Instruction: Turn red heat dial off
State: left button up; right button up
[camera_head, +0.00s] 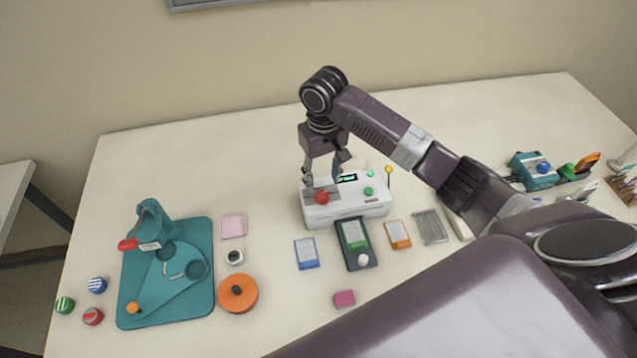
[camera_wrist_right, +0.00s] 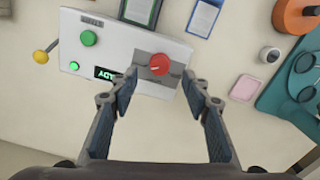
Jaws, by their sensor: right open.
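The red heat dial (camera_head: 322,197) sits on top of the white laminator (camera_head: 345,211), at its left end, on a grey patch. In the right wrist view the dial (camera_wrist_right: 159,64) shows a small pointer mark, and the laminator (camera_wrist_right: 112,47) carries a lit green display reading partly "ADY". My right gripper (camera_head: 323,184) comes down from above, close over the dial. In the wrist view the right gripper (camera_wrist_right: 161,81) is open, with its fingertips on either side of the dial and a gap to it. Contact cannot be told. My left gripper is not in view.
Green buttons (camera_head: 368,191) and a yellow-knobbed lever (camera_head: 388,170) are at the laminator's right end. Pouch cards, including a blue one (camera_head: 306,253) and an orange one (camera_head: 397,234), lie in front. A teal board (camera_head: 196,306) with a press stands left.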

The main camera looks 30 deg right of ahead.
aim_at(322, 194)
notch_tip(322, 194, down, 4)
jog(key=shift+s+f+p, duration=0.1)
jog(key=shift+p, duration=0.45)
notch_tip(322, 194, down, 2)
jog(key=shift+f, duration=0.1)
jog(key=shift+c, duration=0.2)
jog(key=c, duration=1.1)
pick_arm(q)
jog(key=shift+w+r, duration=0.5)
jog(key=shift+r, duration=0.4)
